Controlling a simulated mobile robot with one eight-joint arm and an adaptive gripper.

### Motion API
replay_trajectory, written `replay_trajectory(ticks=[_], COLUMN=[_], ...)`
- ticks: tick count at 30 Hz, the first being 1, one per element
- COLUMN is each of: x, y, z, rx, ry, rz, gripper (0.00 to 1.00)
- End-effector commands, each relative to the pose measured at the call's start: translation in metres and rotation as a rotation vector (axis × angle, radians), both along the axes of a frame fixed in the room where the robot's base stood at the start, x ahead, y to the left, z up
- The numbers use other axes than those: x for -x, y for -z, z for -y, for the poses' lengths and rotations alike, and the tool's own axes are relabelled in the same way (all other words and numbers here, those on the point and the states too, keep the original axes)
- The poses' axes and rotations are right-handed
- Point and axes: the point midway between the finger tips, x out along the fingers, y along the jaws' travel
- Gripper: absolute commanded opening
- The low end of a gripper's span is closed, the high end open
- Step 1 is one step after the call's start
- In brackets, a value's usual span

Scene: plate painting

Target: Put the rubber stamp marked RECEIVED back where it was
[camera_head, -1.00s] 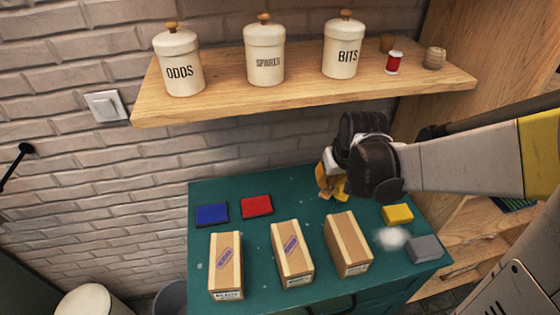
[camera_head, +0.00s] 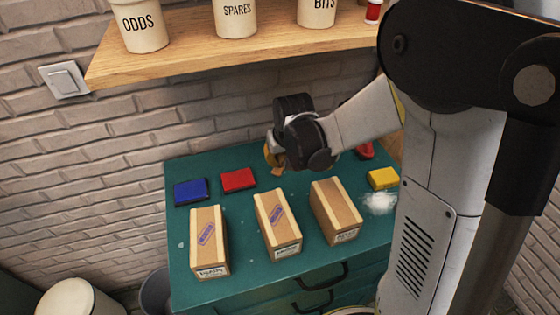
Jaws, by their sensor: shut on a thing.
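My gripper (camera_head: 272,158) is over the back of the teal cabinet top (camera_head: 225,168), behind the middle box. Its yellow fingers point down and are mostly hidden by the dark wrist. It is shut on a small brown thing, which I take to be the rubber stamp (camera_head: 278,172); only a bit shows under the fingers, and its marking cannot be read. A blue ink pad (camera_head: 191,191) and a red ink pad (camera_head: 238,180) lie to the left of the gripper.
Three cardboard boxes, left (camera_head: 209,240), middle (camera_head: 277,224) and right (camera_head: 335,211), stand along the front. The left and middle ones bear purple marks. A yellow block (camera_head: 383,178), white fluff (camera_head: 379,201) and a red object (camera_head: 365,151) are right. A shelf (camera_head: 180,61) with canisters overhangs.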

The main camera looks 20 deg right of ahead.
Motion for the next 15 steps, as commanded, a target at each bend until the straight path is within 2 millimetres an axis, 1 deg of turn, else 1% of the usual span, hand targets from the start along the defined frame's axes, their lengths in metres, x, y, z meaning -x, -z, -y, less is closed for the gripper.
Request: replay_trajectory(ticks=[6, 7, 8, 9, 15], x=[0.0, 0.0001, 0.0, 0.0001, 0.0001], y=[0.0045, 0.0034, 0.0029, 0.0028, 0.0026], z=[0.0001, 0.0001, 0.0001, 0.0001, 0.0001], rx=[0.0, 0.0, 0.0, 0.0, 0.0], ry=[0.0, 0.0, 0.0, 0.0, 0.0], rz=[0.0, 0.0, 0.0, 0.0, 0.0], gripper=[0.0, 0.21, 0.3, 0.36, 0.36])
